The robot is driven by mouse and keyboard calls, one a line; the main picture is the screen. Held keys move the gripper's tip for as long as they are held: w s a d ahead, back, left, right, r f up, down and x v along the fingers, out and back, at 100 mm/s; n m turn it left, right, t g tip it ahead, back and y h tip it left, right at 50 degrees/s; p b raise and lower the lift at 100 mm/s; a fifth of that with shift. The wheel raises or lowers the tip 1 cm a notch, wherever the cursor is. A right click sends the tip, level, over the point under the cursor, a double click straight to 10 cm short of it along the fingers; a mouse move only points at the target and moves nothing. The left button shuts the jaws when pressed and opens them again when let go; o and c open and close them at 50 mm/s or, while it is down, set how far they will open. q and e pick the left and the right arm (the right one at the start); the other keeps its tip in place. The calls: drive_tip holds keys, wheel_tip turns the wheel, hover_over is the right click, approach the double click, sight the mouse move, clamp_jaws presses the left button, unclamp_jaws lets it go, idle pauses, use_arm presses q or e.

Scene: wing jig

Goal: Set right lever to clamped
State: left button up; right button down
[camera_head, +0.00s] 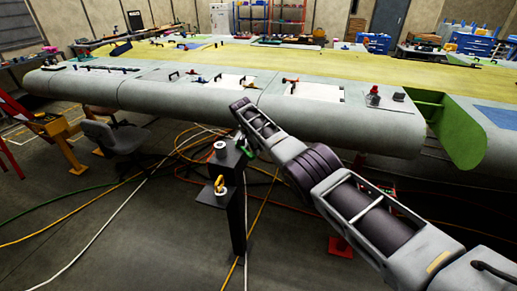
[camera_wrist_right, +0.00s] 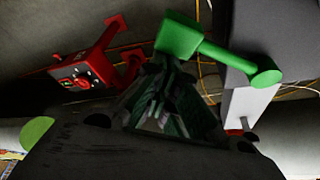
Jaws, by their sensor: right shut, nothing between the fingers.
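A green lever with a thick bar and rounded end (camera_wrist_right: 225,50) crosses the upper middle of the right wrist view. I cannot tell which one is the right lever. My right gripper (camera_wrist_right: 158,78) is shut and empty, with its fingertips close to the left end of the green bar; I cannot tell whether they touch. In the head view my right arm reaches to the front edge of the wing, and its fingers are not clear there. My left gripper is not in view.
The large wing panel (camera_head: 190,97) spans the head view. A black post with a box top (camera_head: 237,215) stands before it, near my arm. Cables (camera_head: 120,185) lie over the floor. A chair (camera_head: 115,138) and a yellow-red stand (camera_head: 60,135) are at left.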

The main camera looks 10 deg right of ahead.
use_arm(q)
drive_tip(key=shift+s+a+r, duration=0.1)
use_arm(e)
drive_tip(key=shift+s+a+f, duration=0.15)
drive_tip(key=shift+s+a, duration=0.1)
drive_tip(key=shift+a, duration=0.05)
idle(0.6)
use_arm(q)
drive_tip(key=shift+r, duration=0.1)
use_arm(e)
drive_tip(key=shift+d, duration=0.2)
